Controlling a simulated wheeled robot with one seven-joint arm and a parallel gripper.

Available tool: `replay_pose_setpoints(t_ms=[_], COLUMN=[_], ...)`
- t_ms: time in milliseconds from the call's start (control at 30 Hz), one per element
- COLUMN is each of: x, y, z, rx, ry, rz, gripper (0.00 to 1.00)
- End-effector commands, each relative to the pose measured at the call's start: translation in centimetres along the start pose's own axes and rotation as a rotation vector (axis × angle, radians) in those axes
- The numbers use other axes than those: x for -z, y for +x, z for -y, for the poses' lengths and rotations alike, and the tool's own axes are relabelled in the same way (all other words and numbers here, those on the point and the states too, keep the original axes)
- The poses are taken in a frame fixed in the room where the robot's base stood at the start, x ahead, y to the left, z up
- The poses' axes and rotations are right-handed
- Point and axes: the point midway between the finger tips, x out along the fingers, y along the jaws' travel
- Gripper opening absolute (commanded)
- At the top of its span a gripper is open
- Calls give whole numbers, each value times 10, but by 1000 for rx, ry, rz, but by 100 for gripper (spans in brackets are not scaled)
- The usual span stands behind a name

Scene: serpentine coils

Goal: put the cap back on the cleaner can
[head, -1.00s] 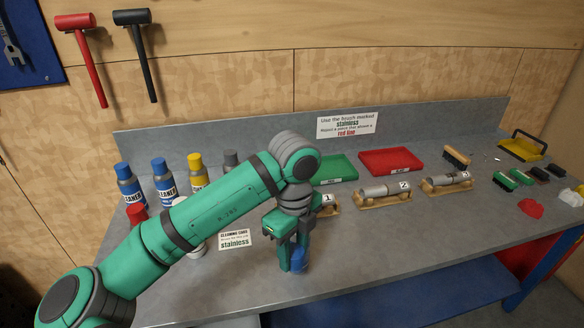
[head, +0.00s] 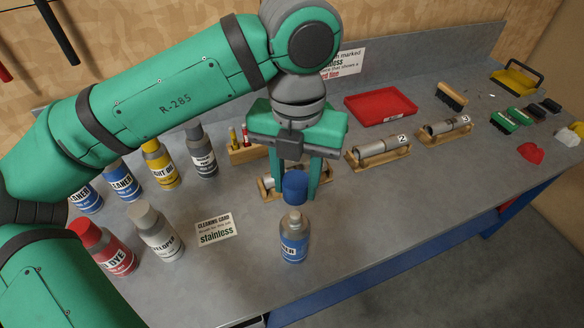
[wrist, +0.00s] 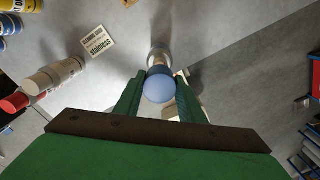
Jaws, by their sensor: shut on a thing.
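The cleaner can (head: 293,245) stands upright and uncapped near the bench's front edge, with a blue label and a bare pale top. My gripper (head: 295,190) is shut on the blue cap (head: 294,187), pointing down. In the head view the cap is just above the can's top, roughly in line with it; I cannot tell whether they touch. In the wrist view the cap (wrist: 159,87) sits between the fingertips, and the can (wrist: 158,58) shows partly behind it.
Two blue-capped cleaner cans (head: 123,182), a yellow can (head: 160,164) and a grey can (head: 201,152) stand at left. A red dye can (head: 103,248) and a developer can (head: 156,233) stand nearer. A card (head: 215,228) lies left of the can. Numbered pipe pieces (head: 376,148) rest behind right.

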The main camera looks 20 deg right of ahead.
Motion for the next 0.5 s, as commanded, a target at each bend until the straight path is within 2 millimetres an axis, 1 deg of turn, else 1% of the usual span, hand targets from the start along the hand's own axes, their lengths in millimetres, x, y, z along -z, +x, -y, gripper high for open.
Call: replay_pose_setpoints(t_ms=[300,500], x=[1,0], y=[23,34], z=[-2,-1], rx=[-1,-1], ry=[-6,-6], rz=[-1,0], gripper=[15,15])
